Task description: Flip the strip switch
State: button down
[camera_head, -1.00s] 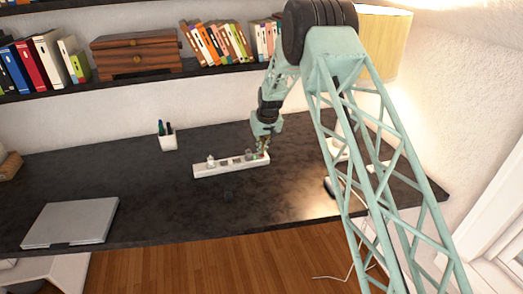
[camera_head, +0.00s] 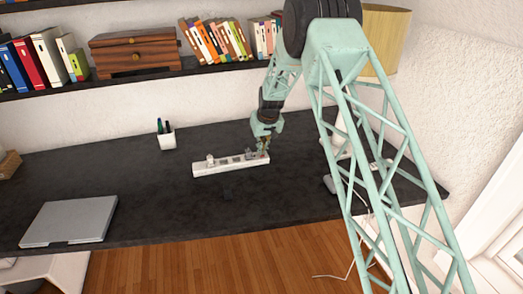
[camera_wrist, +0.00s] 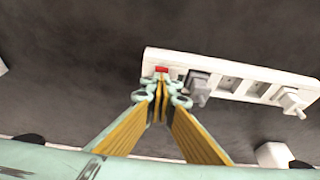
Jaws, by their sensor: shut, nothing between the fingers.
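The white power strip (camera_head: 215,169) lies on the dark desk, left of my arm in the head view. It also shows in the wrist view (camera_wrist: 228,80), with plugs in some of its sockets. Its small red switch (camera_wrist: 161,69) is at the strip's left end in the wrist view. My gripper (camera_wrist: 160,82) is shut and empty, its fingertips right at the switch; I cannot tell whether they touch it. In the head view my gripper (camera_head: 263,146) is over the strip's right end and hides the switch.
A laptop (camera_head: 70,220) lies at the desk's front left, and a white pen cup (camera_head: 167,141) stands at the back. A lamp with a yellowish shade (camera_head: 388,38) stands behind my arm, looking unlit. Shelves with books run above the desk. The desk's middle front is clear.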

jog(key=shift+s+f, duration=0.2)
jog(key=shift+f, duration=0.05)
jog(key=shift+d+r, duration=0.1)
jog(key=shift+r, duration=0.3)
jog(key=w+p+v, duration=0.1)
jog(key=p+v, duration=0.1)
jog(key=v, duration=1.1)
jog(key=shift+r, duration=0.4)
jog(key=shift+s, duration=0.15)
